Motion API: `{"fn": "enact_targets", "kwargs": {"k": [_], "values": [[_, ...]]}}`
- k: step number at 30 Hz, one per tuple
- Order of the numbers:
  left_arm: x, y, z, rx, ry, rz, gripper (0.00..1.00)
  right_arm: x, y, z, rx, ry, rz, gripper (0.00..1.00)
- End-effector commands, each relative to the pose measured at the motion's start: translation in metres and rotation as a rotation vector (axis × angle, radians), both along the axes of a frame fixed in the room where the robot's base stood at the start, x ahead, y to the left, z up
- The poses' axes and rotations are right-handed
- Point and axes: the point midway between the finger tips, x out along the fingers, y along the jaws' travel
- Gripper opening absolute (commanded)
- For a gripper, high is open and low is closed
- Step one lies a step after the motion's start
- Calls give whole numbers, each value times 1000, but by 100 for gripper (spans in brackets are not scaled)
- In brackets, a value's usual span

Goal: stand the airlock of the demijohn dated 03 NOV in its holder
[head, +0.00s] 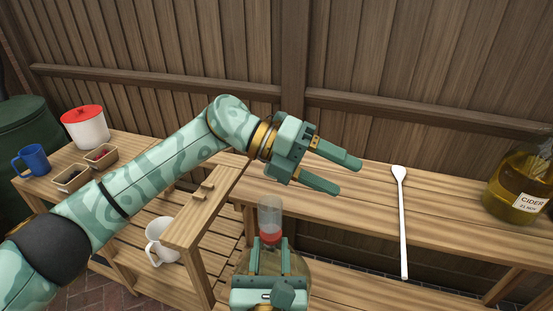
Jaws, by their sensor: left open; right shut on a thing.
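A demijohn (301,272) of clear glass stands at the bottom centre, mostly behind my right gripper. Its label is hidden, so I cannot read a date. A clear airlock (270,210) with a red lower part stands upright at its top. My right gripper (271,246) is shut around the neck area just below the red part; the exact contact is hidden. My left gripper (335,175) is open and empty, above and right of the airlock, fingers pointing right. A small notched wooden piece (203,190) sits on a raised board at left; I cannot tell if it is the holder.
A white long-handled spoon (402,225) lies on the bench (450,231). A white mug (160,250), blue mug (35,158) and red-lidded tub (86,130) are left.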

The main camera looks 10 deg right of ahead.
Motion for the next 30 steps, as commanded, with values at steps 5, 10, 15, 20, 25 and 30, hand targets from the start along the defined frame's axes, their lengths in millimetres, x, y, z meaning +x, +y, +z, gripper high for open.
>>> {"fn": "enact_targets", "kwargs": {"k": [5, 10, 15, 20, 25, 30], "values": [[-29, 26, 16, 466, -359, -194, 61, 0, 0, 3, 0, -9, 0, 0], [-24, 65, 31, 835, -569, -199, 61, 0, 0, 3, 0, -9, 0, 0], [-18, 89, 44, 1023, -659, -158, 61, 0, 0, 3, 0, -9, 0, 0], [-16, 94, 35, 1061, -673, -147, 61, 0, 0, 3, 0, -9, 0, 0], [-17, 94, 2, 1057, -669, -151, 61, 0, 0, 3, 0, -9, 0, 0], [-17, 94, -33, 1055, -669, -149, 61, 0, 0, 3, 0, -9, 0, 0]]}}
